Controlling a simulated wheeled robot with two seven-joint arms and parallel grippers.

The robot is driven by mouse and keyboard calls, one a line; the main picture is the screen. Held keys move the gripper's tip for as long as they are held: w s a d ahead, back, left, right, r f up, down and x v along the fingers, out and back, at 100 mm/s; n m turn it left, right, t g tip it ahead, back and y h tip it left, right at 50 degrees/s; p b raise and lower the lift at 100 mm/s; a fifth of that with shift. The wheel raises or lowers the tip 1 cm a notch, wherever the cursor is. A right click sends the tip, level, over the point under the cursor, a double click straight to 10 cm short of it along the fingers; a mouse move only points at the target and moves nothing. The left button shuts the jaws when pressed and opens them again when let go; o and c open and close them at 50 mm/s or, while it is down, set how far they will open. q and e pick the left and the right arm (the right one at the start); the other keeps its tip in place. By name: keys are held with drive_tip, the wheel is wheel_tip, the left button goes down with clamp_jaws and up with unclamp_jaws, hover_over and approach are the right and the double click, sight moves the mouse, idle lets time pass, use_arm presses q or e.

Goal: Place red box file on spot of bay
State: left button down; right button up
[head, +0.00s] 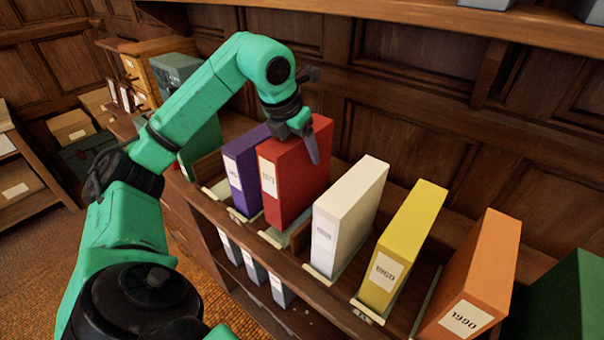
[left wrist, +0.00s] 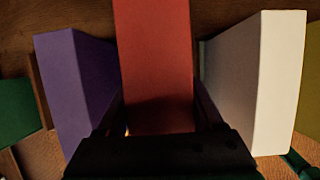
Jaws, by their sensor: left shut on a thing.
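The red box file (head: 294,180) stands upright between the purple file and the white file in the head view. It also fills the middle of the left wrist view (left wrist: 154,60). My left gripper (head: 312,140) is shut on the upper part of the red box file, with one finger showing on its right side. The bay (head: 282,238) shows as a pale spot at the foot of the red file, on the wooden shelf. Whether the file's bottom touches it cannot be told. My right gripper is in neither view.
A purple file (head: 243,172) is close on the left of the red one, and a white file (head: 347,215) is on its right with a gap. A yellow file (head: 402,245) and an orange file (head: 475,275) stand further right. A wooden ledge (head: 430,20) hangs above.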

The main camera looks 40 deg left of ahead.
use_arm(q)
drive_tip(key=shift+s+f, duration=0.1)
drive_tip(key=shift+f, duration=0.35)
drive_tip(key=f, duration=0.2)
drive_tip(key=f+b, duration=0.1)
drive_tip(key=shift+s+f, duration=0.2)
drive_tip(key=shift+s, duration=0.05)
drive_tip(key=shift+w+f, duration=0.1)
drive_tip(key=shift+f, duration=0.05)
drive_tip(key=shift+c, duration=2.2)
unclamp_jaws()
drive_tip(key=shift+f, duration=0.1)
drive_tip(key=o, duration=0.4)
drive_tip(key=shift+d, duration=0.1)
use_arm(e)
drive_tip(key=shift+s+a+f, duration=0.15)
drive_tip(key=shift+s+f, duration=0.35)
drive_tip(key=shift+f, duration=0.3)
